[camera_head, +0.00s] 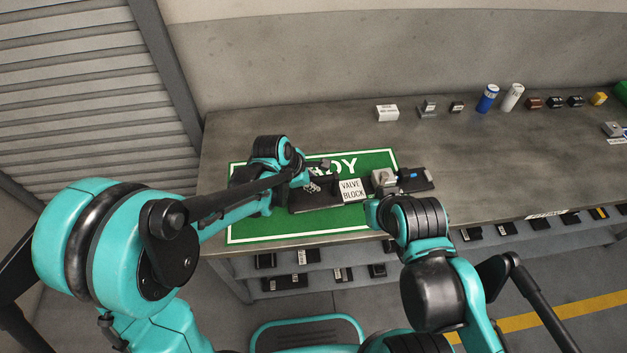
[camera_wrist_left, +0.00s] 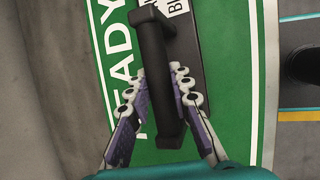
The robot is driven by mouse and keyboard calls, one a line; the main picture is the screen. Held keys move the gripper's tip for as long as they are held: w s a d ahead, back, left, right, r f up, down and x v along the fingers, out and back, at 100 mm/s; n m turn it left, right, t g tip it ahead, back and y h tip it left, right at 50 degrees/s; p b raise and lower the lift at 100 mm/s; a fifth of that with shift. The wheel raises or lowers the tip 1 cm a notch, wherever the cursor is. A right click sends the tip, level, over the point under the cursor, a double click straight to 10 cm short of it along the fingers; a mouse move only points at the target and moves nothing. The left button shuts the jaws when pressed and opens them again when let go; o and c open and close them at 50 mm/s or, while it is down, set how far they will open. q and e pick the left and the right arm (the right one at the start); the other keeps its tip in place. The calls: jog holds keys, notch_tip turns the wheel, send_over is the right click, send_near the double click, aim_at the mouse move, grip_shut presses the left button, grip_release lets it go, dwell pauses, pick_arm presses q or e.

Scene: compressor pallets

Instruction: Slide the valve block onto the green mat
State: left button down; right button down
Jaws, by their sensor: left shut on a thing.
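The valve block (camera_head: 352,190) is a long dark piece with a white label reading VALVE BLOCK. Its left and middle parts lie over the green mat (camera_head: 255,228); its right end, with a small blue part, reaches past the mat's right edge. My left gripper (camera_head: 311,178) is at the block's left end. In the left wrist view, its fingers (camera_wrist_left: 158,95) are on either side of the block's black handle (camera_wrist_left: 155,50), shut on it, over the mat (camera_wrist_left: 235,100). My right gripper (camera_head: 384,187) is by the block's right part; my arm largely hides its fingers.
The grey table (camera_head: 480,155) is mostly clear to the right. Along its back stand a white box (camera_head: 387,113), a blue can (camera_head: 487,98), a white cylinder (camera_head: 512,97) and several small parts. A wall runs behind; a lower shelf holds several dark items (camera_head: 285,283).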

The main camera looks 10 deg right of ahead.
pick_arm(q)
jog(key=shift+a, duration=0.1)
jog(key=shift+a+f, duration=0.2)
jog(key=shift+a, duration=6.5)
jog(key=c, duration=1.3)
grip_release()
jog(key=shift+w, duration=0.1)
jog(key=shift+r, duration=0.1)
jog(key=v, duration=1.2)
